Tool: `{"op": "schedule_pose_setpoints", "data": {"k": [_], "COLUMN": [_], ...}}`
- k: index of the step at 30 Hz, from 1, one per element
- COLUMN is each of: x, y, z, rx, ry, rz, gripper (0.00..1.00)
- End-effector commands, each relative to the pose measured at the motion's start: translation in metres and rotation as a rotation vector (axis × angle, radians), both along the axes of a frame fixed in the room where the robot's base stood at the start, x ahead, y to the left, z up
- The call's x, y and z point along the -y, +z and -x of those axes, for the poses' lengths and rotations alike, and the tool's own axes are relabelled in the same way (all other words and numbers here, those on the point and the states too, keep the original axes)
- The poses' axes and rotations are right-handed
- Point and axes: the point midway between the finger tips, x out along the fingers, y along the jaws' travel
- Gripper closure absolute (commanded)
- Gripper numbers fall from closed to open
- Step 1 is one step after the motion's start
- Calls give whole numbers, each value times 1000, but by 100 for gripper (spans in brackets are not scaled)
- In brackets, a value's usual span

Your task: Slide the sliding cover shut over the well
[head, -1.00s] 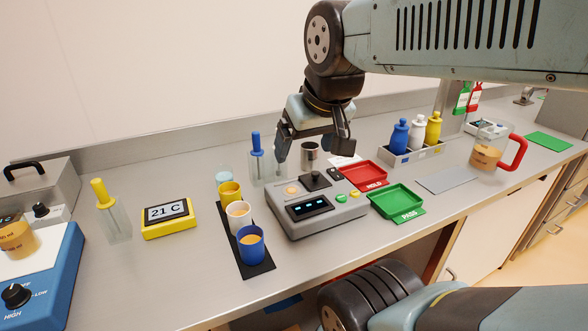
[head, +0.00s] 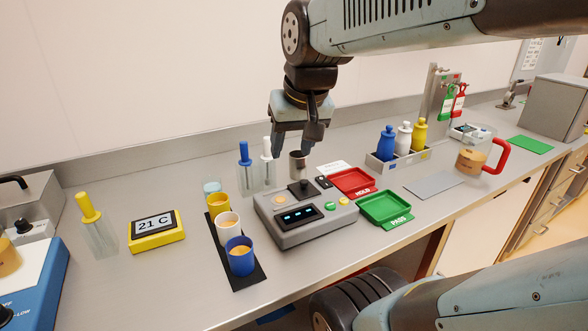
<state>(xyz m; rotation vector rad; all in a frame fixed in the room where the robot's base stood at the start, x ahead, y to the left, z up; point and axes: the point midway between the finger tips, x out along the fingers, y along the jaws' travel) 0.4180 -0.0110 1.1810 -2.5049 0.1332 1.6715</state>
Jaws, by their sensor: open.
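The grey device (head: 315,229) sits mid-bench with a small display and coloured buttons on its sloped front. On its top, a round well (head: 280,200) shows tan powder and is uncovered. The dark sliding cover with its upright black knob (head: 304,187) lies just to the right of the well. My gripper (head: 295,148) hangs above and behind the device, fingers pointing down, open and empty. It is apart from the knob.
A metal cup (head: 298,164) stands behind the device, close below my gripper. Blue and white-handled tools in clear holders (head: 257,177) stand left of it. Three cups (head: 240,257) line the left side. A red tray (head: 353,182) and green tray (head: 386,208) lie right.

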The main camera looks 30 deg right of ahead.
Motion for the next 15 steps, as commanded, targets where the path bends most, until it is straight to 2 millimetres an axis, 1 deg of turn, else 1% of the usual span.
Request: {"op": "schedule_pose_setpoints", "data": {"k": [1,2,8,15], "x": [6,8,29,61], "y": [0,1,1,-5], "z": [-9,-14,-44,-79], "rx": [-28,-45,-145,-264], "ry": [-41,-65,-221,-409], "rz": [-17,-28,-98,-183], "gripper": [53,56,75,98]}}
